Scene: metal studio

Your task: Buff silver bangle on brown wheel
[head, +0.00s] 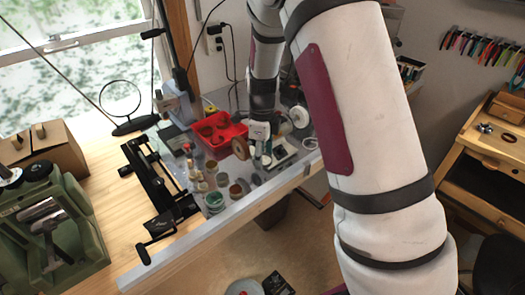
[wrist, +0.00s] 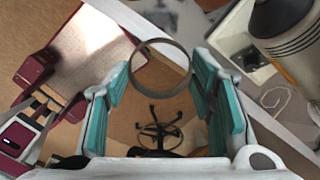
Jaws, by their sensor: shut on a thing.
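A silver bangle (wrist: 137,57) sits between the two teal-padded fingers of my gripper (wrist: 161,70) in the wrist view. My gripper is shut on it, holding it by opposite sides with its opening facing the camera. In the head view my gripper (head: 260,143) is low over the front part of the metal-topped bench, just right of the brown wheel (head: 240,148). The bangle is too small or hidden to make out there. I cannot tell whether bangle and wheel touch. The brown wheel is not clearly visible in the wrist view.
A white wheel (head: 299,117) stands right of my gripper. A red tray (head: 217,134) with round brown things lies behind left. Several small jars (head: 214,201) stand in front left. The bench's front edge (head: 250,205) is near.

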